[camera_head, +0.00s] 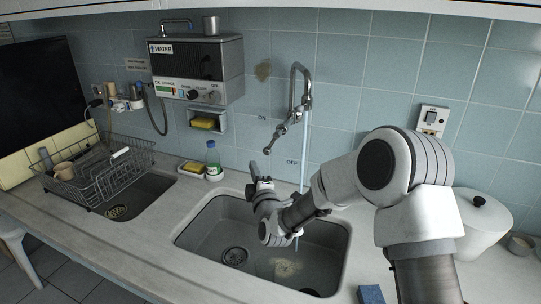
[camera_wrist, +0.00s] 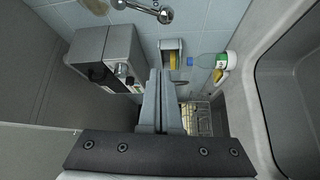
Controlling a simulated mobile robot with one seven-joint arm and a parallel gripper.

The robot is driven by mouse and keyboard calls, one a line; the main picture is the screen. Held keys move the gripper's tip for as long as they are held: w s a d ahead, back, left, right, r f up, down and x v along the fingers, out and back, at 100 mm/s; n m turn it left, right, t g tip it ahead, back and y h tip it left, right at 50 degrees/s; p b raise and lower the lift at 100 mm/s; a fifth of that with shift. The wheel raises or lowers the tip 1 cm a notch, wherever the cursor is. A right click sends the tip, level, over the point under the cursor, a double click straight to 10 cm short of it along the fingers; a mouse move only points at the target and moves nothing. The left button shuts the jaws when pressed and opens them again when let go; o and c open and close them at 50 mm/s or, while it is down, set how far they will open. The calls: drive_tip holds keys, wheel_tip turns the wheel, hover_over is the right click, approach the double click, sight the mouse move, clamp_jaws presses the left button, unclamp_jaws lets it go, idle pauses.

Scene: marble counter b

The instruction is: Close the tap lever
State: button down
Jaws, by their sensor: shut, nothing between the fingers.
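A chrome tap (camera_head: 303,80) is fixed to the tiled wall above the sink, and a thin stream of water (camera_head: 304,150) falls from it into the basin. Its lever (camera_head: 284,129) slants down to the left, its knobbed end between the "ON" label (camera_head: 262,117) and the "OFF" label (camera_head: 291,161). The lever's knobbed end also shows at the top of the wrist view (camera_wrist: 164,15). My gripper (camera_head: 253,168) is shut and empty, pointing up below the lever's end and apart from it. In the wrist view its fingers (camera_wrist: 162,74) are together.
The sink basin (camera_head: 200,222) lies under my arm. A water heater (camera_head: 197,70) hangs on the wall at left. A soap bottle (camera_head: 213,160) stands on the sink's back edge. A wire dish rack (camera_head: 100,170) is at left, a white lidded pot (camera_head: 482,225) at right.

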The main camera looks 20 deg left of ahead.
sight(273, 142)
drive_tip(key=w+a+p, duration=0.1)
drive_tip(key=w, duration=0.8)
drive_tip(key=shift+w+a+f, duration=0.15)
drive_tip(key=shift+a, duration=0.05)
idle(0.4)
drive_tip(key=shift+f+n+b, duration=0.15)
drive_tip(key=shift+n+b, duration=0.15)
drive_tip(key=shift+b, duration=0.35)
drive_tip(key=shift+d+f+n+g+b, duration=0.2)
drive_tip(key=shift+d+n+g+b, duration=0.3)
drive_tip(key=shift+b, duration=0.95)
drive_tip(key=shift+d+f+n+g+h+b, duration=0.15)
drive_tip(key=shift+d+n+g+h+b, duration=0.2)
drive_tip(key=shift+d+n+h, duration=0.3)
drive_tip(key=shift+d+f+n+g+h+b, duration=0.15)
drive_tip(key=shift+d+n+g+h+b, duration=0.15)
drive_tip(key=shift+d+n+h, duration=0.35)
drive_tip(key=shift+a, duration=0.1)
